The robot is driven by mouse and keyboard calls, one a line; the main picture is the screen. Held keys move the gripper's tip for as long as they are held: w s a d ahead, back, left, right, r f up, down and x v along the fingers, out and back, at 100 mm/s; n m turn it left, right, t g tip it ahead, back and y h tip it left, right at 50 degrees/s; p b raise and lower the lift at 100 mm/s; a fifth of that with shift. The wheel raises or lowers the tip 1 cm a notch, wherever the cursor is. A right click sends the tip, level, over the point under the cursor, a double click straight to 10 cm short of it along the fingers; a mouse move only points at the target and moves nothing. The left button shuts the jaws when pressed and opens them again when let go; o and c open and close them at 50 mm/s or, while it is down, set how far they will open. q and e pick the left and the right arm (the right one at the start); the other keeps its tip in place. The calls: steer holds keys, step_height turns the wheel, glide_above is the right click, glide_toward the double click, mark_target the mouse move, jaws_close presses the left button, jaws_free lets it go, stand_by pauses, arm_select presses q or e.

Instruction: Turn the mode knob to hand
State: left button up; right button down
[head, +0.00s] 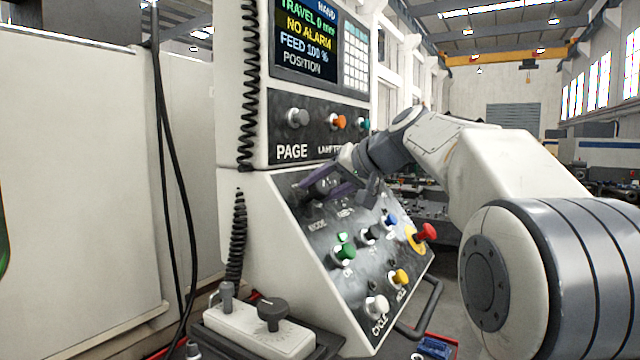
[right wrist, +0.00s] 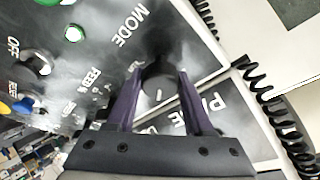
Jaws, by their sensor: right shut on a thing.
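The mode knob (right wrist: 159,78) is a dark round knob on the black sloped control panel (head: 310,262), beside the word MODE. In the right wrist view it sits between the two purple fingers of my right gripper (right wrist: 160,70), which is shut on it. In the head view my right gripper (head: 325,182) reaches in from the right and largely hides the knob. The screen (head: 308,42) above shows HAND at its top right, with TRAVEL 0 mm, NO ALARM and FEED 100 %. My left gripper is not in view.
Near the knob are a green button (head: 345,252), a red emergency knob (head: 425,232) and a yellow button (head: 400,276). A PAGE knob (head: 297,117) is on the upper panel. A pendant with a dark dial (head: 272,312) lies at the bottom. Coiled and black cables hang at left.

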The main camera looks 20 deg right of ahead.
steer(key=shift+r+m+p, duration=0.1)
steer(key=shift+m+p, duration=0.25)
steer(key=shift+m, duration=0.45)
steer(key=shift+c, duration=1.7)
jaws_free()
steer(key=b+v, duration=0.2)
steer(key=v, duration=0.8)
steer(key=shift+s+r, duration=0.15)
steer(key=shift+s, duration=0.05)
